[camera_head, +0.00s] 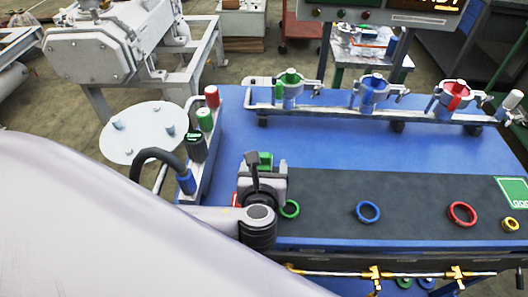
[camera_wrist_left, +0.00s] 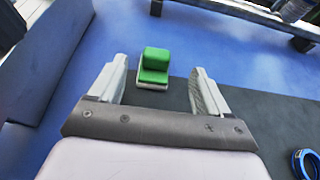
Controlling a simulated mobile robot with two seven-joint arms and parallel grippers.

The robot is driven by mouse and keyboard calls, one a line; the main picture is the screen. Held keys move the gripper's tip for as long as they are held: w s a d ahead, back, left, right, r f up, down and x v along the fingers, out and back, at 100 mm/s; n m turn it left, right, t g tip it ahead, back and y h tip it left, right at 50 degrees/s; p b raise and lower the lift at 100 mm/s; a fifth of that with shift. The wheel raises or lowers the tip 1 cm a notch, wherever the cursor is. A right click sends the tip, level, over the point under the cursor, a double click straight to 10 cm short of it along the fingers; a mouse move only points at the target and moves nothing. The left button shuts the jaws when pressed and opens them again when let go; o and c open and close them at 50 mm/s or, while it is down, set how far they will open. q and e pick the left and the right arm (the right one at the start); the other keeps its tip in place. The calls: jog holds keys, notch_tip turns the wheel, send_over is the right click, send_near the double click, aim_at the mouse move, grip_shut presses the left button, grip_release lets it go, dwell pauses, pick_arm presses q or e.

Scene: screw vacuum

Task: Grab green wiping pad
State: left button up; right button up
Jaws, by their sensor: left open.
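The green wiping pad (camera_wrist_left: 154,64) is a small green block on a pale base. It sits on the blue tabletop close to the dark mat's edge. In the head view only a bit of the green pad (camera_head: 265,158) shows behind my left gripper (camera_head: 262,172). In the left wrist view my left gripper (camera_wrist_left: 157,72) is open and empty. The pad shows in the gap between its two fingers, apparently ahead of the fingertips and not touching them. My right gripper is not in view.
A rack (camera_head: 410,113) with coloured holders runs along the back. A tool rack (camera_head: 205,150) stands left. The blue tabletop (camera_head: 340,140) between is clear.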

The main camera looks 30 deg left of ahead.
aim_at(263, 160)
pick_arm(q)
jog(key=x, duration=0.6)
jog(key=shift+w+a+f, duration=0.1)
jog(key=shift+a+f, duration=0.15)
jog(key=shift+a, duration=0.1)
jog(key=c, duration=1.1)
jog(key=shift+r, duration=0.1)
